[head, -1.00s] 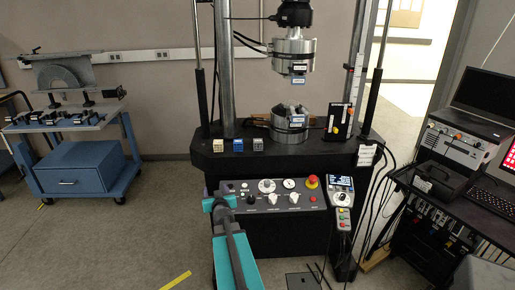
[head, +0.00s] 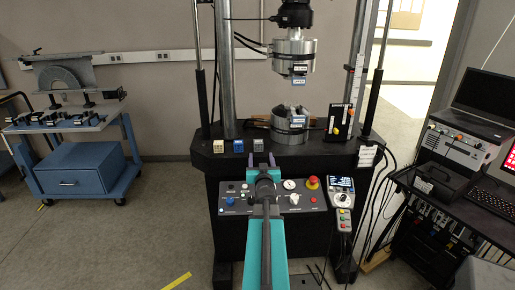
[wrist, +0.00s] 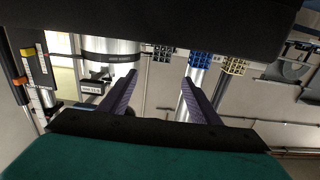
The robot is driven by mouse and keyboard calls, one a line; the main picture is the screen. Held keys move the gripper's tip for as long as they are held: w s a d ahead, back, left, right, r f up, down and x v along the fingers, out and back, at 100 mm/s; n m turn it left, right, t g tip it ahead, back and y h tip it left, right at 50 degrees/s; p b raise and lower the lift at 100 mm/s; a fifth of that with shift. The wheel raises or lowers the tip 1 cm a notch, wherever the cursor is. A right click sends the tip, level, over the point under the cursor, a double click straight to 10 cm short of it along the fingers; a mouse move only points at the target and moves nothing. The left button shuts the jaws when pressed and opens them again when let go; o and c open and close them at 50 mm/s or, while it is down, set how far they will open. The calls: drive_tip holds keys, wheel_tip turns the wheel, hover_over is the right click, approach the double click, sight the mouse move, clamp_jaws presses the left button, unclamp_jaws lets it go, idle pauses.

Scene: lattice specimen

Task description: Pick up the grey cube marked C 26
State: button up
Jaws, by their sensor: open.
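The grey cube (head: 258,145) sits on the black machine's front ledge, rightmost of three small cubes in a row. It also shows in the wrist view (wrist: 162,54), which is upside down. Its marking is too small to read. The blue cube (head: 238,145) is beside it and the cream cube (head: 218,146) is at the left end. My gripper (head: 262,160) is open in front of the ledge, roughly in line with the grey cube. In the wrist view my two purple fingers (wrist: 160,78) are spread and empty, with the grey cube beyond their tips, apart from them.
The silver lower grip (head: 290,124) of the testing machine stands right of and behind the cubes. A black rack (head: 339,122) stands further right. The control panel (head: 310,199) is below the ledge. The ledge just around the cubes is clear.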

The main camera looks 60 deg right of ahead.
sight(259, 144)
drive_tip(key=shift+p+x, duration=0.8)
drive_tip(key=shift+x, duration=3.4)
drive_tip(key=shift+w, duration=0.1)
drive_tip(key=shift+d, duration=0.15)
drive_tip(key=shift+f+p+x, duration=0.2)
drive_tip(key=shift+p+x, duration=0.9)
drive_tip(key=shift+x, duration=1.4)
drive_tip(key=shift+c, duration=0.4)
drive_tip(key=c, duration=1)
